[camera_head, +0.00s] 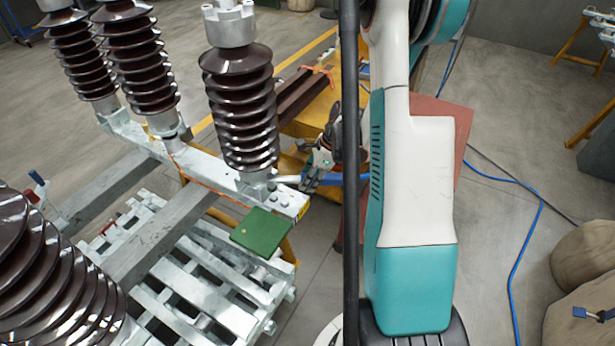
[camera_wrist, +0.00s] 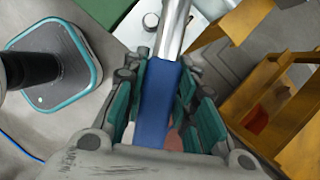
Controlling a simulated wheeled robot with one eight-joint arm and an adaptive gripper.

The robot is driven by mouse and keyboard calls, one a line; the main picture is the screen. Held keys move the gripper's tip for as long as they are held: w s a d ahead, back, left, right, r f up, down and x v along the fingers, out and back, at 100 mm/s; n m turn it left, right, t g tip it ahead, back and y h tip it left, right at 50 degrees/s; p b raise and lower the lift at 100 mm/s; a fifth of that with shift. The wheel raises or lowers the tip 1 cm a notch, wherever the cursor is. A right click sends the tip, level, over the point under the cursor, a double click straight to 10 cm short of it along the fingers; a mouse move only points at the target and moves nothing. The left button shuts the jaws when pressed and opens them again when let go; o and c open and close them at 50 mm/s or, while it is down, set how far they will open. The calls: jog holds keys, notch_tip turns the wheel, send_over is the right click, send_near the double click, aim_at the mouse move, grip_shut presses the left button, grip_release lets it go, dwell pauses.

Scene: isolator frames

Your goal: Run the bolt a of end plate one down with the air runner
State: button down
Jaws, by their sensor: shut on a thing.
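My gripper (camera_head: 314,172) is shut on the air runner, whose blue body (camera_head: 340,179) lies across the jaws. Its silver nose points left towards the foot of the near right insulator (camera_head: 240,110). In the wrist view the green-padded fingers of my gripper (camera_wrist: 157,82) flank the blue body (camera_wrist: 156,105), and the silver nose (camera_wrist: 173,30) runs out past the top edge. The end of the steel beam (camera_head: 292,200) carries small bolt heads or holes. I cannot tell which is bolt a, nor whether the nose touches one.
A green plate (camera_head: 262,232) sits below the beam end, above a pale slatted pallet (camera_head: 190,290). Other brown insulators (camera_head: 135,60) stand along the beam. A yellow stand with dark brown bars (camera_head: 305,95) is behind my gripper. A blue hose (camera_head: 530,235) crosses the floor at right.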

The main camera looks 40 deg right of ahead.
notch_tip(320, 180, down, 2)
jog(key=shift+f+b, duration=0.15)
jog(key=shift+b, duration=0.2)
jog(key=shift+r, duration=0.2)
jog(key=shift+b, duration=0.35)
dwell(0.7)
jog(key=shift+f+b, duration=1.05)
jog(key=shift+f, duration=0.15)
jog(key=shift+f+b, duration=0.25)
jog(key=shift+b, duration=0.5)
dwell(2.4)
jog(key=shift+r, duration=0.15)
jog(key=shift+r+p, duration=2.1)
jog(key=shift+r, duration=1.3)
